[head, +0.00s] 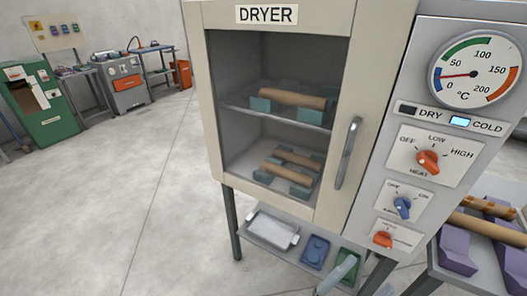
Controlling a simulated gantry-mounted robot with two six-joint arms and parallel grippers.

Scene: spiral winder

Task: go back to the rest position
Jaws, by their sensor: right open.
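My right gripper (362,279) shows only in part at the bottom edge of the head view, below the dryer and in front of its lower shelf. Its jaws are open and I see nothing between them. The rest of it is cut off by the frame. My left gripper is not in view. The dryer (212,120) stands in front with its glass door shut and its handle (348,152) clear of any gripper. Brown tubes (292,97) rest on green supports on two racks inside.
The lower shelf (262,243) holds a white tray (273,229), a blue tray (315,251) and a green tray (347,266). At right, a table carries purple supports (458,249) with brown tubes. The dryer's COLD lamp (460,121) is lit. Open floor (120,190) lies left.

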